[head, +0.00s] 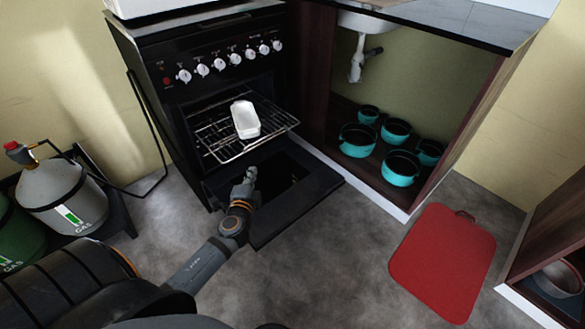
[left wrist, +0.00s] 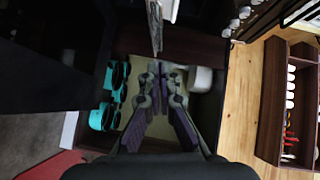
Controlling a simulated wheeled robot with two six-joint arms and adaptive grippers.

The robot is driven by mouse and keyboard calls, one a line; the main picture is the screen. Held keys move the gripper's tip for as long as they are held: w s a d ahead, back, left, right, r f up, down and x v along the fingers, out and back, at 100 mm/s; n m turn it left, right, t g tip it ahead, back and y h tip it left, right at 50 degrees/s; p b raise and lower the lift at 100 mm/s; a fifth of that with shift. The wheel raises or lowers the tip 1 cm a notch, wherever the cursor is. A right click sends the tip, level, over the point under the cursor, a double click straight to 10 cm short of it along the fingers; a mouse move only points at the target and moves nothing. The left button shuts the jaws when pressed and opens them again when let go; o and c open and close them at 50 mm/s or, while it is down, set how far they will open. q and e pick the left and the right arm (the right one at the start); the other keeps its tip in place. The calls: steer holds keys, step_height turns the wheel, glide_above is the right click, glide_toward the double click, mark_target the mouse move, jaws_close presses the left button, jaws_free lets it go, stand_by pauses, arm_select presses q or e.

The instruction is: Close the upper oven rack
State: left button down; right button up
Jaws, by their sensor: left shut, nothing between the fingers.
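The black oven (head: 200,100) stands against the wall with its door (head: 290,195) folded down open. The upper oven rack (head: 220,135), a wire grid, is slid partly out of the oven and holds a white rectangular dish (head: 245,119). In the left wrist view the rack (left wrist: 156,30) shows nearly edge-on at the top, with the white dish (left wrist: 168,8) beside it. My left gripper (head: 248,177) is shut and empty, just in front of and below the rack's front edge, above the open door. The fingers also show in the left wrist view (left wrist: 160,68). My right gripper is not seen.
Several teal pots (head: 402,168) stand in the open cabinet right of the oven. A red board (head: 442,262) lies on the floor. Gas cylinders (head: 62,195) stand at the left. The grey floor in front of the oven door is clear.

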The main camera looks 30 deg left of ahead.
arm_select(q)
steer(key=b, duration=0.1)
glide_toward(253, 144)
steer(key=w+d, duration=0.2)
steer(key=w, duration=0.2)
steer(key=a, duration=0.1)
steer(key=w+a, duration=0.1)
steer(key=a+f+b, duration=0.1)
steer(key=a, duration=0.1)
steer(key=shift+w, duration=0.2)
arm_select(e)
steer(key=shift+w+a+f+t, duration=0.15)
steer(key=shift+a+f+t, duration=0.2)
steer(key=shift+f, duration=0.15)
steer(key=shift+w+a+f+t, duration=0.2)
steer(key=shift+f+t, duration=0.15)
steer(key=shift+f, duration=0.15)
arm_select(q)
steer(key=shift+a, duration=0.1)
